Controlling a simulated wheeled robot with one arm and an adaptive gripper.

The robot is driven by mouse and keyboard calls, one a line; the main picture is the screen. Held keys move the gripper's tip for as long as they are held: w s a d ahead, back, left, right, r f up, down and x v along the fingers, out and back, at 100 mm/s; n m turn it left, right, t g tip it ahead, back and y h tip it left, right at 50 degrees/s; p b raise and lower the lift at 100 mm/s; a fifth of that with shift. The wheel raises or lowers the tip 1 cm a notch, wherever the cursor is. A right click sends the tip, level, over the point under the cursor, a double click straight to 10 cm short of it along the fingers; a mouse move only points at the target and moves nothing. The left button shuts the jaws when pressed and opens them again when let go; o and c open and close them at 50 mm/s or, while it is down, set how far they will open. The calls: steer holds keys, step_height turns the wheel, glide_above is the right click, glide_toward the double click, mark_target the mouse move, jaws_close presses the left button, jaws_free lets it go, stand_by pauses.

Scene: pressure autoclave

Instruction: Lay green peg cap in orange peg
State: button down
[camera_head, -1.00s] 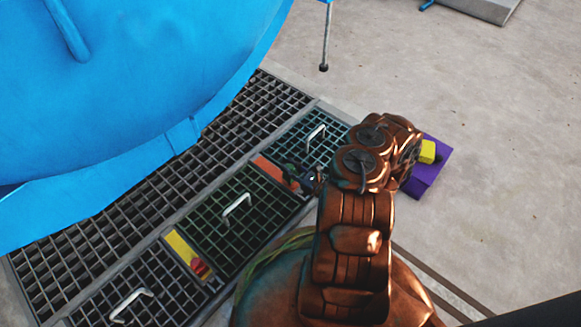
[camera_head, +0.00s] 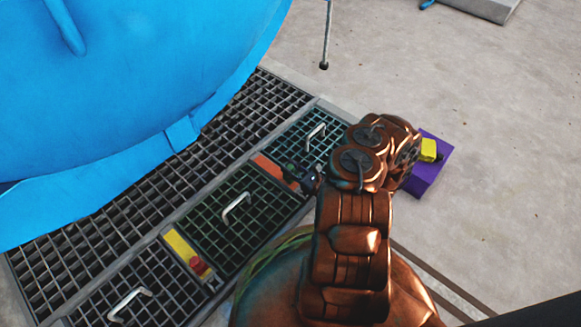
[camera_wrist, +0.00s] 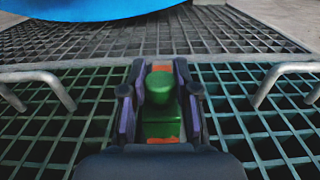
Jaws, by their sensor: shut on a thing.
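My gripper (camera_wrist: 160,78) is shut on the green peg cap (camera_wrist: 161,112), which sits between the two fingers in the wrist view. The orange peg (camera_head: 267,166) shows in the head view as an orange strip between two floor grates. My gripper (camera_head: 302,178) is at the right end of this strip there. In the wrist view, bits of orange (camera_wrist: 162,140) show below and beyond the cap, between the fingers. The cap appears over the orange peg. Cap and fingers hide most of the peg, and I cannot tell whether the cap touches it.
Grates with white handles (camera_head: 237,208) lie on both sides. A yellow strip (camera_head: 180,245) with a red cap (camera_head: 199,267) lies lower left. A big blue vessel (camera_head: 120,90) stands upper left. A purple block (camera_head: 432,170) with a yellow piece (camera_head: 428,150) sits right of my arm.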

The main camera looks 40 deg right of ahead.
steer(key=shift+f+b, duration=1.1)
steer(key=shift+f, duration=0.3)
steer(key=c, duration=0.8)
jaws_free()
steer(key=shift+s, duration=0.1)
steer(key=v, duration=0.7)
steer(key=shift+s, duration=0.15)
